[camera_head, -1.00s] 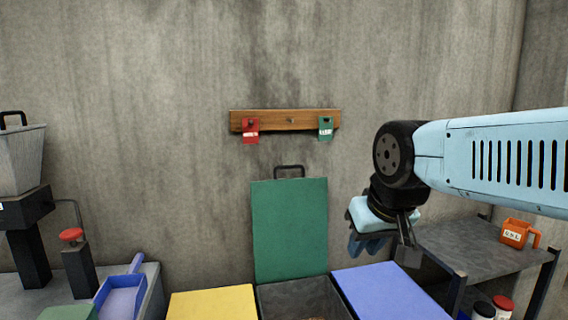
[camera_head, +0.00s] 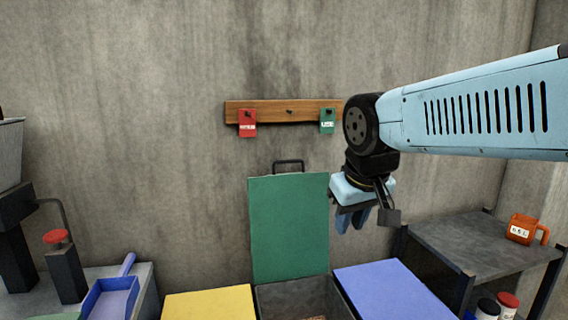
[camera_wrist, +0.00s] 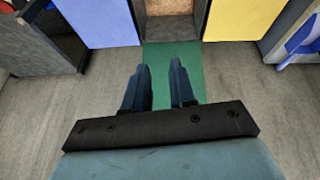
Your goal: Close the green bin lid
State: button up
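The green bin lid (camera_head: 290,230) stands upright and open behind its bin (camera_head: 300,296), with a dark handle (camera_head: 288,164) at its top edge. My gripper (camera_head: 352,230) hangs fingers-down just right of the lid in the head view, apparently apart from it. In the wrist view the two fingers (camera_wrist: 159,66) are spread with a gap and nothing between them. The lid (camera_wrist: 194,80) shows beyond and between them, and the open bin (camera_wrist: 169,28) lies farther up the picture. The lid's handle is hidden in the wrist view.
A closed yellow lid (camera_head: 210,303) and a closed blue lid (camera_head: 392,291) flank the open bin. A wooden rail (camera_head: 285,112) with a red and a green tag hangs on the wall. A grey shelf (camera_head: 470,245) with an orange jug (camera_head: 522,229) stands right.

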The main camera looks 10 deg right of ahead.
jog(key=w+d+r+n+g+h, duration=0.1)
jog(key=w+r+n+g+h, duration=0.2)
jog(key=w, duration=0.8)
jog(key=n+t+h, duration=0.2)
jog(key=n+h, duration=0.5)
jog(key=h, duration=0.4)
send_near(283, 161)
jog(key=x, duration=1.2)
jog(key=shift+d, duration=0.1)
grip_shut()
